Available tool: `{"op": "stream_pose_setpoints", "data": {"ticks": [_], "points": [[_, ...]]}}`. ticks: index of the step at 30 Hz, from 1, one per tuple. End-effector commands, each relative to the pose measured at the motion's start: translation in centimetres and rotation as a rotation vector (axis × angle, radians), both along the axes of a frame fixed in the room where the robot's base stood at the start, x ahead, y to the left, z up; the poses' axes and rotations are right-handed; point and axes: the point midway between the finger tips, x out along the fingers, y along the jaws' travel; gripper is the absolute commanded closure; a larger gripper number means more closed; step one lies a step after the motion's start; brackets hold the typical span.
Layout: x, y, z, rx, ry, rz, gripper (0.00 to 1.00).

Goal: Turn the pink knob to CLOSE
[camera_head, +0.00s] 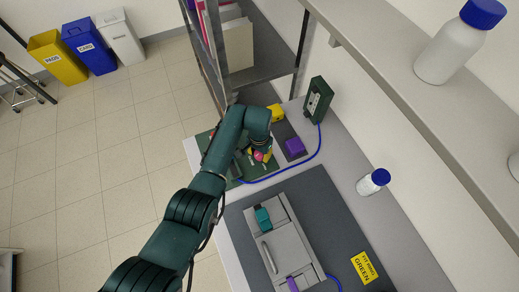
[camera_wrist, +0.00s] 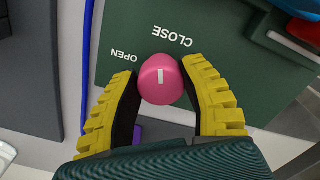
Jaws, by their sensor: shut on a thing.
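The pink knob (camera_wrist: 153,93) sits on a dark green panel (camera_wrist: 225,50) in the wrist view, with a short white mark on its face. The mark runs nearly up and down in the picture. The panel bears the upside-down words CLOSE, above and a little right of the knob, and OPEN, above left. My gripper (camera_wrist: 160,72) has its yellow ridged fingers on either side of the knob, shut on it. In the head view the pink knob (camera_head: 258,156) shows small beside my gripper (camera_head: 262,153), partly hidden by my arm.
A blue cable (camera_wrist: 86,60) runs along the panel's left side. In the head view, a grey device (camera_head: 285,240) lies in front, a purple block (camera_head: 294,146) right, and a white bottle (camera_head: 373,182) farther right.

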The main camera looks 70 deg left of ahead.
Motion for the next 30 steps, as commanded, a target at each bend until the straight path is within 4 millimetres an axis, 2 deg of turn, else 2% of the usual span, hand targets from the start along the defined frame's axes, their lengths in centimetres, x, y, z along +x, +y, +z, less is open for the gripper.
{"op": "stream_pose_setpoints", "data": {"ticks": [6, 15, 30], "points": [[-0.15, -0.03, -0.25, -0.001, 0.003, -0.176, 0.92], [-0.22, -0.02, -0.34, -0.003, 0.003, -0.336, 0.92], [-0.23, -0.02, -0.39, -0.004, 0.003, -0.395, 0.92]]}}
